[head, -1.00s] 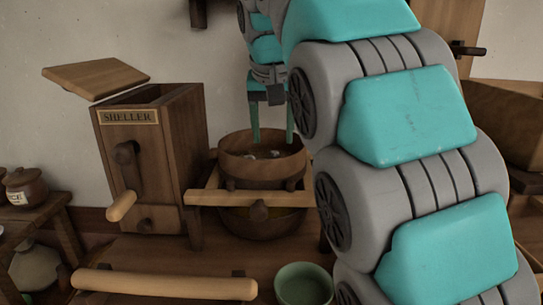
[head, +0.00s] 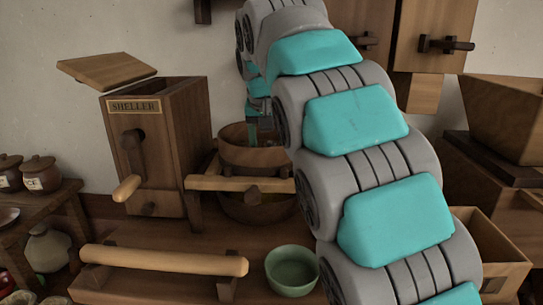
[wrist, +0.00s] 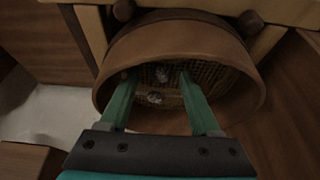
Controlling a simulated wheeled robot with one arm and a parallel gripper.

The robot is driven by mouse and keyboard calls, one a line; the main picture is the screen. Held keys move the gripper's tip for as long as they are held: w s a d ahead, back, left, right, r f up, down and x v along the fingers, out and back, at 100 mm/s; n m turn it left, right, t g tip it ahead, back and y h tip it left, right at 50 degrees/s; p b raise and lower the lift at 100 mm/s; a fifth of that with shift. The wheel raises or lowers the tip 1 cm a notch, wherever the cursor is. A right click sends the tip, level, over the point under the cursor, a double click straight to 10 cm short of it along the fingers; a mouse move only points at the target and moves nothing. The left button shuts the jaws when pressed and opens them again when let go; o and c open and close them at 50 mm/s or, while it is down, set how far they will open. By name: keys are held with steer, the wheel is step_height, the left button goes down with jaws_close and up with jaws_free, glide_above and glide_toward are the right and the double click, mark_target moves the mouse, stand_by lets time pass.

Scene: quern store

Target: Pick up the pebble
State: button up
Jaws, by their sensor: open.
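A round wooden sieve (head: 245,158) with a mesh bottom sits on a wooden frame beside the sheller. The wrist view shows the sieve (wrist: 185,38) from above. Small pale grey lumps lie on its mesh, one (wrist: 154,98) between my fingers and another (wrist: 163,74) a little farther in. I cannot tell which of them is the pebble. My gripper (wrist: 157,78) is open, with its two green fingers reaching down inside the rim. In the head view my gripper (head: 261,128) is partly hidden by my arm, and the sieve wall hides the lumps.
The wooden sheller box (head: 160,150) with its raised lid and crank stands close at the left. A wooden bowl (head: 255,207) sits under the sieve. A green bowl (head: 291,272) and a wooden roller bar (head: 165,260) are in front. Wooden bins stand at the right.

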jaws_close()
stand_by(0.3)
steer(key=shift+r, duration=0.1)
stand_by(0.4)
